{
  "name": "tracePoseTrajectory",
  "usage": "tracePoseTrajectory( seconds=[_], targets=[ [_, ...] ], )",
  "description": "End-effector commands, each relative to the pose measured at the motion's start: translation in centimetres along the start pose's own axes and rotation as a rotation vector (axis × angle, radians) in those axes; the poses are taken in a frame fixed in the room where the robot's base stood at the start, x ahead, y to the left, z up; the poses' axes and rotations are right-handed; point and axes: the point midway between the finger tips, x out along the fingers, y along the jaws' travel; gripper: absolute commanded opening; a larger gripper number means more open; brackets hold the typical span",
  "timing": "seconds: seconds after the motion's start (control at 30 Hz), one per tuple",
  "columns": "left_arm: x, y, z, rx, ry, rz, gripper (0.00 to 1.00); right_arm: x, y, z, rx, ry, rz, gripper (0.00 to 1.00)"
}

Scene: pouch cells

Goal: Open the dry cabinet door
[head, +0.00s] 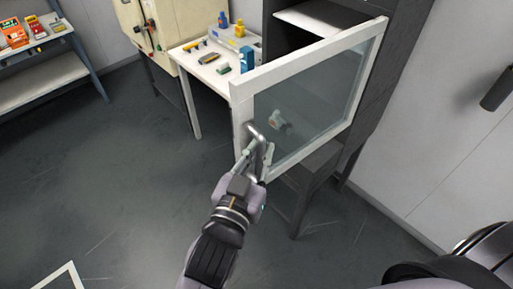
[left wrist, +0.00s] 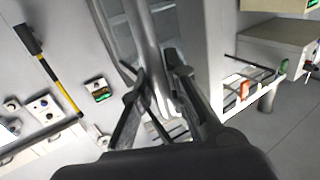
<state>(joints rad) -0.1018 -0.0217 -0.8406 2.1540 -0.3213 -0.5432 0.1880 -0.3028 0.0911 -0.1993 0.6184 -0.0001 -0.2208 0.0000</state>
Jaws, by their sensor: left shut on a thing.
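The dry cabinet door (head: 238,100) is a white-framed glass panel and stands swung out from the dark cabinet (head: 372,92). Part of the cabinet's interior and a pale shelf (head: 308,18) show above the door. A metal bar handle (head: 253,134) is on the door's free edge. My left gripper (head: 256,160) is shut on this handle. In the left wrist view the handle (left wrist: 150,50) passes between the two fingers of the left gripper (left wrist: 158,82). My right gripper is not in view.
A white table (head: 196,88) with small tools and bottles stands left of the door. A beige machine (head: 160,40) is behind it. A shelf rack (head: 50,75) is at far left. The floor (head: 110,180) at left is clear.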

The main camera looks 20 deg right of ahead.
Motion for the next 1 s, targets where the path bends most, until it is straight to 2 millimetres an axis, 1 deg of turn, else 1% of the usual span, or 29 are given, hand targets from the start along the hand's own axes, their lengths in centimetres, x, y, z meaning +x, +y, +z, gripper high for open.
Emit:
tracePoseTrajectory(
  seconds=[0.03,0.3,0.53,0.57,0.6,0.87,1.0],
  targets=[
    [0.1,0.2,-0.5,0.001,0.011,0.002,0.0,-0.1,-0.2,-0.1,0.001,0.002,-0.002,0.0],
    [0.1,0.3,-0.5,0.001,0.013,0.002,0.0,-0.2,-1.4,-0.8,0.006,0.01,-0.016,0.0],
    [0.1,0.3,-0.5,0.001,0.014,0.002,0.0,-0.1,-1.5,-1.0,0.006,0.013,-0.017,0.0],
    [0.1,0.3,-0.5,0.001,0.014,0.002,0.14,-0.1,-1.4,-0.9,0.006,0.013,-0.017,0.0],
    [0.1,0.3,-0.5,0.0,0.014,0.002,0.17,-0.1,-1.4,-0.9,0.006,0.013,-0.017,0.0],
    [0.1,0.2,-0.3,0.0,0.007,0.001,0.34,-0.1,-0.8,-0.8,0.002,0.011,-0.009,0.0],
    [0.1,0.2,-0.2,0.0,0.006,0.0,0.35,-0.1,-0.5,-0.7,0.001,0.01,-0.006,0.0]
  ],
)
